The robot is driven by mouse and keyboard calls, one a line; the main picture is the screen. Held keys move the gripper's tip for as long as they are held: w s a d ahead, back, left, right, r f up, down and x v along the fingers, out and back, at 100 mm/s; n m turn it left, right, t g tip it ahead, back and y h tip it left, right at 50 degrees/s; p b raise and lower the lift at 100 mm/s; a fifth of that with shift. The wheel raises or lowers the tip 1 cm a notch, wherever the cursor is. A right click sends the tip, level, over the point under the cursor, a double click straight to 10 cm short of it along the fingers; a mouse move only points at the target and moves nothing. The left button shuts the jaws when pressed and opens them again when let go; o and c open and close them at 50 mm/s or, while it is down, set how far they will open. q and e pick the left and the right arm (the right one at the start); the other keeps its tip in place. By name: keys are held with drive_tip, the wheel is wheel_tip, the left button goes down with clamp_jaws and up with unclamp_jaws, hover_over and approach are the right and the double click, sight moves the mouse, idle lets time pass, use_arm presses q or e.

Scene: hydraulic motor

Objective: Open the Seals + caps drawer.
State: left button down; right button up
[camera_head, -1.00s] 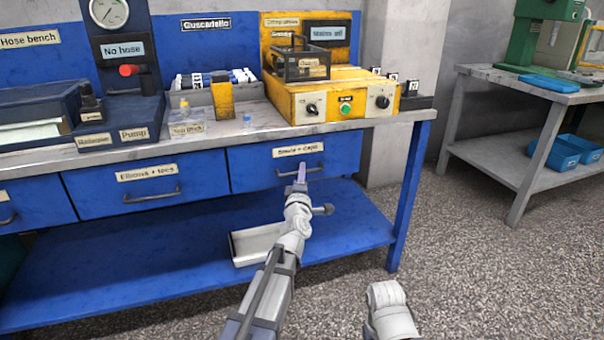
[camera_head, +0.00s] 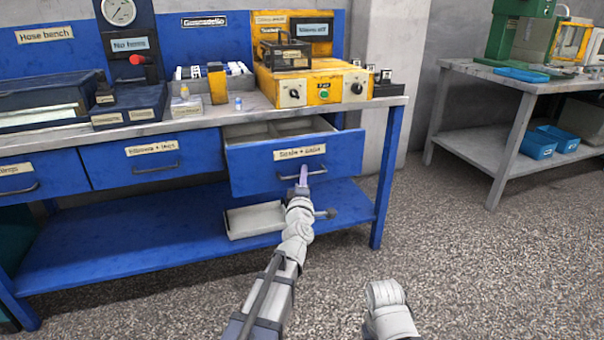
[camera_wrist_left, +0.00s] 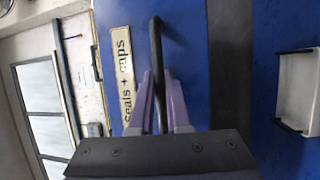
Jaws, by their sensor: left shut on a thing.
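The Seals + caps drawer (camera_head: 258,175) is a blue drawer under the right part of the bench top. It stands pulled out, and its grey inside with a divider shows from above. Its label also shows sideways in the left wrist view (camera_wrist_left: 125,80). My left gripper (camera_head: 303,174) is shut on the drawer's dark bar handle (camera_head: 318,172). In the left wrist view the purple fingers (camera_wrist_left: 160,100) lie on either side of the handle bar (camera_wrist_left: 157,50). My right gripper is not in view; only a pale part of that arm shows at the bottom.
The Elbows + tees drawer (camera_head: 160,160) beside it is closed. A yellow test unit (camera_head: 312,85) stands on the bench top above. A pale tray (camera_head: 254,220) lies on the lower blue shelf. A grey table (camera_head: 500,75) stands at the right, with open floor between.

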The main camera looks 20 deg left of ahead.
use_arm(q)
drive_tip(key=shift+s+d, duration=0.6)
drive_tip(key=shift+s, duration=0.35)
drive_tip(key=c, duration=1.2)
unclamp_jaws()
drive_tip(key=shift+o, duration=0.2)
drive_tip(key=b+v, duration=0.1)
drive_tip(key=v, duration=0.6)
drive_tip(key=shift+s, duration=0.35)
drive_tip(key=shift+d+f, duration=0.1)
